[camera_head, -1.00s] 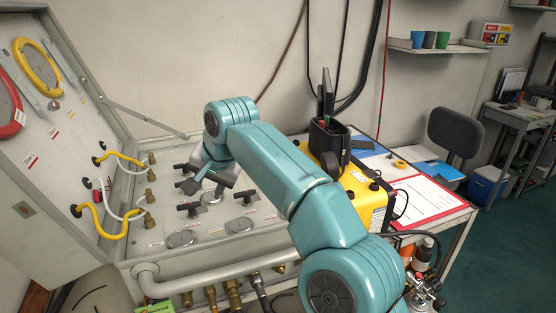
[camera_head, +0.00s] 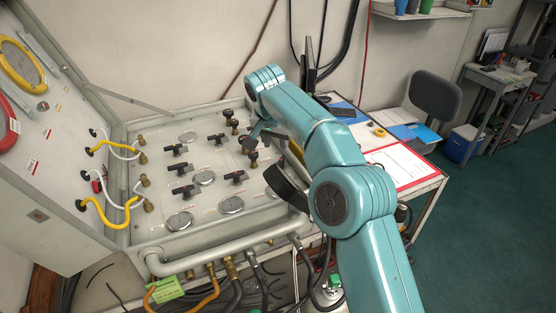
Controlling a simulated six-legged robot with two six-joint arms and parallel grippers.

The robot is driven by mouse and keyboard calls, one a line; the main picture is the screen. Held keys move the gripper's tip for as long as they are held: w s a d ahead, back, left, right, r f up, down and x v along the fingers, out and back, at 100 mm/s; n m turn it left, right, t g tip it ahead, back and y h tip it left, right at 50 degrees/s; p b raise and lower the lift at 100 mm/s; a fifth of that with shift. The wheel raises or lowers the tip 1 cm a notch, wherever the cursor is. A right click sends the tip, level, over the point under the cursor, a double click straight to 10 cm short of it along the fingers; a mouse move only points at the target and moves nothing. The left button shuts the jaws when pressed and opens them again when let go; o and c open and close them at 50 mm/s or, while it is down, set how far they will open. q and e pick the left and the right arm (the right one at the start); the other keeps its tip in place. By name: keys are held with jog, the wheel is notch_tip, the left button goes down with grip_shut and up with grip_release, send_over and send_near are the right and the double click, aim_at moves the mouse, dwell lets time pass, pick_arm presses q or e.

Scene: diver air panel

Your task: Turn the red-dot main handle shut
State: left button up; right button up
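The grey air panel (camera_head: 150,222) lies open, with several black T-shaped handles on its face. One handle (camera_head: 237,177) is toward the front, another (camera_head: 185,190) is front left, and others (camera_head: 217,138) are farther back. No red dot is clear enough on any handle to tell which is the main one. My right gripper (camera_head: 264,137) hangs over the panel's right part, close to brass-stemmed black knobs (camera_head: 252,157). Whether it touches one, and how far its fingers are apart, I cannot tell. My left gripper is not in view.
The raised lid (camera_head: 40,190) with yellow and white hoses (camera_head: 112,222) stands at the left. A pipe (camera_head: 220,255) runs along the front edge, with hoses below. A table with a red-edged paper (camera_head: 400,165) is at the right. My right arm covers part of that side.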

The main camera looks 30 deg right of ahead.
aim_at(279, 163)
jog(key=p+x, duration=0.1)
jog(key=x, duration=0.9)
jog(key=shift+w+f, duration=0.1)
jog(key=shift+f, duration=0.05)
jog(key=shift+a, duration=0.1)
grip_shut()
